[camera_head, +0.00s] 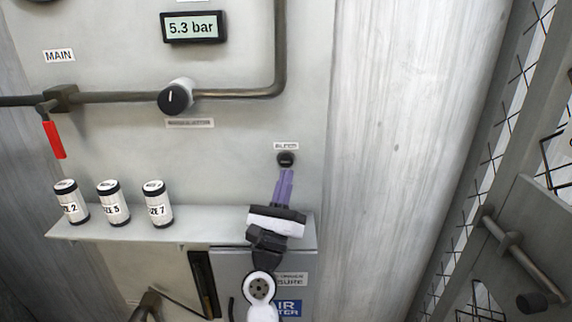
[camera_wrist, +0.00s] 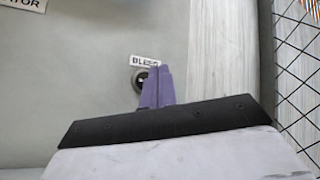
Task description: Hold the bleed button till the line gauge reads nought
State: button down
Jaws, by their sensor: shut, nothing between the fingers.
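The bleed button (camera_head: 286,159) is a dark round knob on the grey panel, under a small label that reads BLEED. The line gauge (camera_head: 194,27) is a dark-framed display at the top of the panel and reads 5.3 bar. My gripper (camera_head: 287,172) has purple fingers, shut and empty, pointing up at the button with the tips just below it. In the wrist view the fingers (camera_wrist: 158,72) partly cover the button (camera_wrist: 141,80). Whether the tips touch the button I cannot tell.
A shelf (camera_head: 180,229) below carries several cans, among them the SIZE 7 can (camera_head: 157,204). A pipe runs across with a black regulator knob (camera_head: 175,98) and a red MAIN lever (camera_head: 53,139), which hangs down. A mesh fence (camera_head: 490,165) stands at right.

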aim_at(289, 159)
jog(key=shift+w, duration=1.35)
jog(key=shift+w, duration=0.1)
dwell(1.0)
jog(key=shift+w+b, duration=0.3)
jog(key=shift+w+r, duration=0.1)
jog(key=shift+w, duration=0.5)
dwell(1.2)
jog(key=shift+d+f, duration=0.1)
jog(key=shift+f, duration=0.15)
dwell(2.1)
jog(key=shift+s+f, duration=0.1)
jog(key=shift+s+f+b, duration=0.3)
jog(key=shift+s+f, duration=0.05)
jog(key=shift+s, duration=0.2)
